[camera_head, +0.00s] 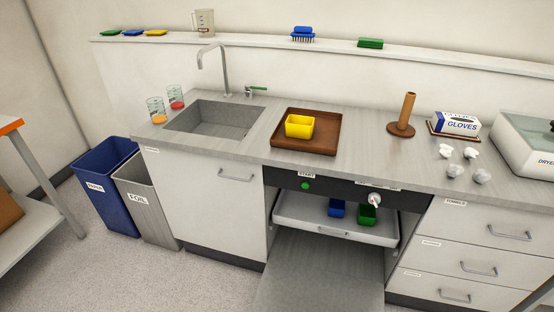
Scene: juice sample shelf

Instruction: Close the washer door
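The washer sits under the counter, below a black control panel (345,190) with a green button and a pale knob (375,200). Its door (320,275) is folded down, lying open toward the floor, its lower end cut off by the picture's bottom edge. Above the door a light grey rack (300,226) shows in the opening, holding a blue container (337,208) and a green container (366,214). I cannot tell how far out the rack stands. Neither of my grippers is in view.
A brown tray (278,145) with a yellow container (299,126) stands on the counter above. Drawers (470,240) flank the washer on the right, a cabinet door (205,195) on the left. Blue and grey bins (150,205) stand at left. Floor left of the door is clear.

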